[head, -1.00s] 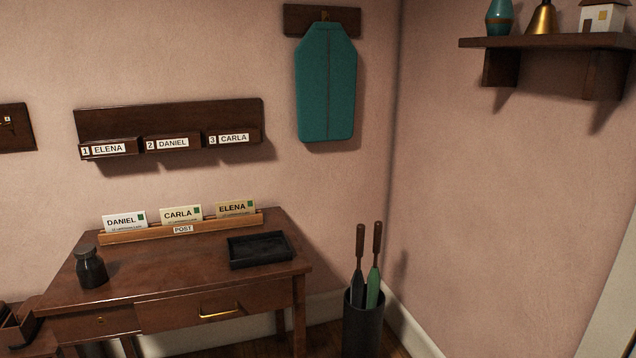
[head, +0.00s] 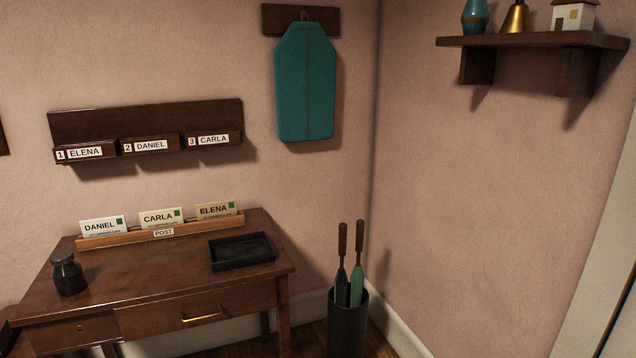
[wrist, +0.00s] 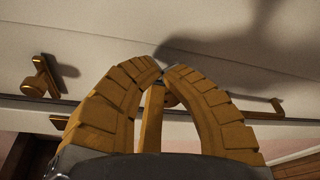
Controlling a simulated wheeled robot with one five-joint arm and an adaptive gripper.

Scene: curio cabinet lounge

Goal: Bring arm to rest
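My gripper (wrist: 161,70) shows in the wrist view as two curved, ribbed yellow-brown fingers. Their tips come together at the top middle, and I see nothing pinched between them. Brass-coloured parts (wrist: 152,118) show through the gap between the fingers; I cannot tell what they belong to. My arm and gripper are not in the head view.
In the wrist view, a pale panelled surface (wrist: 90,40) with a brass knob (wrist: 40,80) lies beyond the fingers. In the head view, a desk (head: 150,285) holds a letter rack (head: 110,241), a black tray (head: 243,262) and a dark jar (head: 68,276). A bin (head: 347,325) stands beside it.

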